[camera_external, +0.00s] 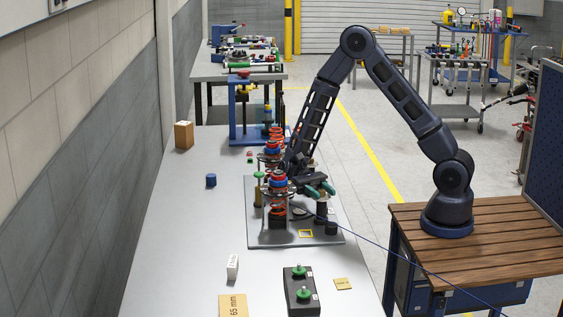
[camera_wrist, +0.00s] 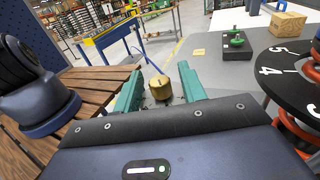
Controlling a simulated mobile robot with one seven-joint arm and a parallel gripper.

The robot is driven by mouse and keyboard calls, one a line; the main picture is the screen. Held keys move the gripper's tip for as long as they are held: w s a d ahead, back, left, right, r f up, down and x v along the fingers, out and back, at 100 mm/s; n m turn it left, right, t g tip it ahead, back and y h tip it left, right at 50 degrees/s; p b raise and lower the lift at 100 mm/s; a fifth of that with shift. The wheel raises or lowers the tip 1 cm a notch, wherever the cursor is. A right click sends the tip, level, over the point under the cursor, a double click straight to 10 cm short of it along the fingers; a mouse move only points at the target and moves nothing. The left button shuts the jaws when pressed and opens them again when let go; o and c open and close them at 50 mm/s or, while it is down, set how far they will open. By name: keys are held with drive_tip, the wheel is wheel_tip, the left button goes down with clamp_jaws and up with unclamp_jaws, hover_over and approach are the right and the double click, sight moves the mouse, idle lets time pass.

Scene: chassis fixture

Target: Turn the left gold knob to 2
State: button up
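A gold knob (camera_wrist: 160,90) with a slotted top shows in the wrist view between the two teal fingers of my gripper (camera_wrist: 160,72). The fingers stand apart, with a gap on each side of the knob, so my gripper is open and holds nothing. In the external view my gripper (camera_external: 318,190) is low beside the front red spring (camera_external: 278,205) of the fixture, and I cannot make out the gold knob there. A black dial (camera_wrist: 282,88) with white marks 4 and 5 is at the right of the wrist view. The 2 and the knob's setting cannot be read.
The fixture's grey plate (camera_external: 262,239) lies on a long grey table (camera_external: 190,255). A second red spring assembly (camera_external: 271,158) stands behind the front one. A black box with green knobs (camera_external: 301,289) and a black cylinder (camera_external: 331,228) are nearby. The table's left side is mostly clear.

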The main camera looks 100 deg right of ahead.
drive_tip(key=shift+r, duration=0.1)
wheel_tip(320, 180, up, 20)
idle(0.9)
drive_tip(key=shift+o, duration=0.2)
drive_tip(key=n+t+h, duration=0.5)
drive_tip(key=t+h, duration=0.2)
drive_tip(key=h, duration=1)
hover_over(322, 190)
wheel_tip(322, 190, down, 8)
wheel_tip(322, 190, down, 10)
drive_tip(key=shift+w+f, duration=0.1)
drive_tip(key=shift+f, duration=0.05)
